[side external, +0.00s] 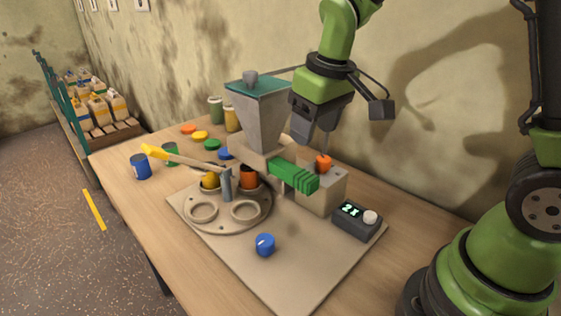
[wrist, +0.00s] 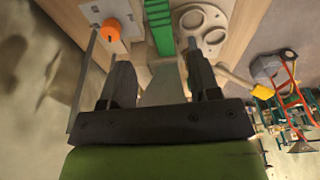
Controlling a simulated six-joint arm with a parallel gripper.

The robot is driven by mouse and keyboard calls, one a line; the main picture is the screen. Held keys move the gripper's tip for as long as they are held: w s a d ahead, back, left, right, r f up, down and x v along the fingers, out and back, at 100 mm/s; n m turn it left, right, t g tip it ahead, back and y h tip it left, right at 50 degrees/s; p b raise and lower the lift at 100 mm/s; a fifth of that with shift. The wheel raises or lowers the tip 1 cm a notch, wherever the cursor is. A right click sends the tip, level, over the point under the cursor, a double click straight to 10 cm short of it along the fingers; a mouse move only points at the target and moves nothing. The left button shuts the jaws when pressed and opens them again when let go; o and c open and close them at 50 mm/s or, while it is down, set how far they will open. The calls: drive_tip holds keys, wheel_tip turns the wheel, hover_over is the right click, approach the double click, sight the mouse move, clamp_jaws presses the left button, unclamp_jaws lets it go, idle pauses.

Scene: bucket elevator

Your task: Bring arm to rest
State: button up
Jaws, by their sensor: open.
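My gripper (side external: 322,128) is in the air just right of the grey hopper (side external: 257,120) with its teal lid, above the machine. In the wrist view my gripper (wrist: 160,82) shows its two fingers spread apart with nothing between them. Below it are a green ribbed slide handle (side external: 292,175) and an orange knob (side external: 323,162) on a beige box (side external: 318,190). The knob also shows at the upper left of the wrist view (wrist: 111,30).
A dark box with a lit "21" display (side external: 351,211) sits at the right. A yellow-tipped lever (side external: 180,157) sticks out left. Cups, jars and coloured lids crowd the back left. The wall is close behind.

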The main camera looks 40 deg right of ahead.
drive_tip(key=s+a+r+m+t+y, duration=0.1)
drive_tip(key=s+r+m+t, duration=0.1)
drive_tip(key=s+r, duration=0.2)
drive_tip(key=s+a+r+m+t+y, duration=0.1)
drive_tip(key=s+r, duration=0.4)
drive_tip(key=s, duration=0.6)
drive_tip(key=shift+s+a+m+t, duration=0.2)
drive_tip(key=shift+m+t, duration=0.3)
drive_tip(key=shift+t, duration=0.5)
